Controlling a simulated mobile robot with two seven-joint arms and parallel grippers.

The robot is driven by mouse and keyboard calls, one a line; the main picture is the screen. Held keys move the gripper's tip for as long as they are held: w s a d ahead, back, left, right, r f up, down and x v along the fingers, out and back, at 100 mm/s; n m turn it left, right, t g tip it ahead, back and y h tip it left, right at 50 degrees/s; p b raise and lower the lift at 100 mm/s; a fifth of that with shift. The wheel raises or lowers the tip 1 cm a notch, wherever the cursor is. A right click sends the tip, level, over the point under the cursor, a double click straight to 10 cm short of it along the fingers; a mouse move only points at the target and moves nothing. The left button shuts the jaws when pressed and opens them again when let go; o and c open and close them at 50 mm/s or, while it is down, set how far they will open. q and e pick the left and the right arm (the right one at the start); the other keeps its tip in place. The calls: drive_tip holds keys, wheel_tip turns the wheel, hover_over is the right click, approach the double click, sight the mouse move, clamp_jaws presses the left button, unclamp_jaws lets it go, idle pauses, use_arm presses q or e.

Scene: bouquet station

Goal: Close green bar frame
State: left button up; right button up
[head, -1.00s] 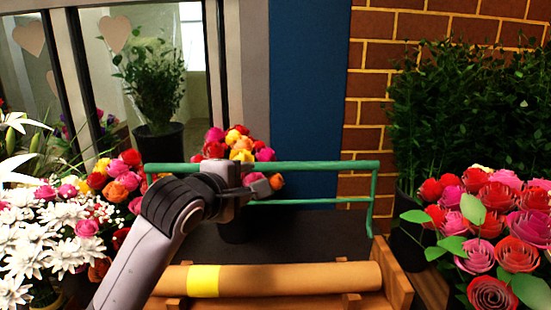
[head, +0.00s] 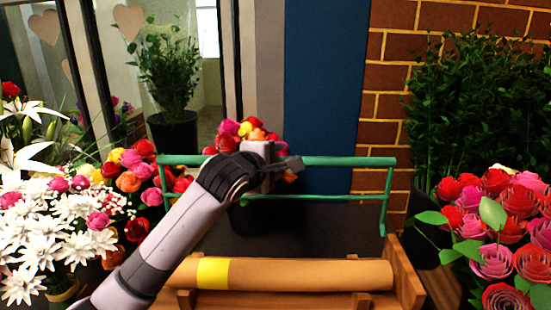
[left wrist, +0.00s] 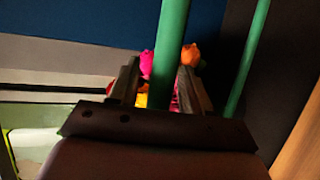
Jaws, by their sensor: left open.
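The green bar frame (head: 345,161) stands upright behind the wooden rack, with a thick top bar, a thinner lower bar and a bent right end post. My left gripper (head: 291,167) is at the top bar, near its middle, and hides part of it. In the left wrist view, the gripper (left wrist: 160,78) is open, and the thick green bar (left wrist: 172,35) runs between its two fingers. I cannot tell whether either finger touches the bar. The thinner bar (left wrist: 247,60) passes to the right, outside the fingers. My right gripper is not in view.
A brown paper roll (head: 310,275) with a yellow band lies on the wooden rack (head: 408,270) in front. Roses (head: 238,132) stand in a dark pot behind the frame. White daisies (head: 45,240) crowd the left, red and pink roses (head: 490,255) the right.

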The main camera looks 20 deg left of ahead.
use_arm(q)
drive_tip(key=shift+w, duration=0.1)
drive_tip(key=shift+c, duration=0.4)
clamp_jaws()
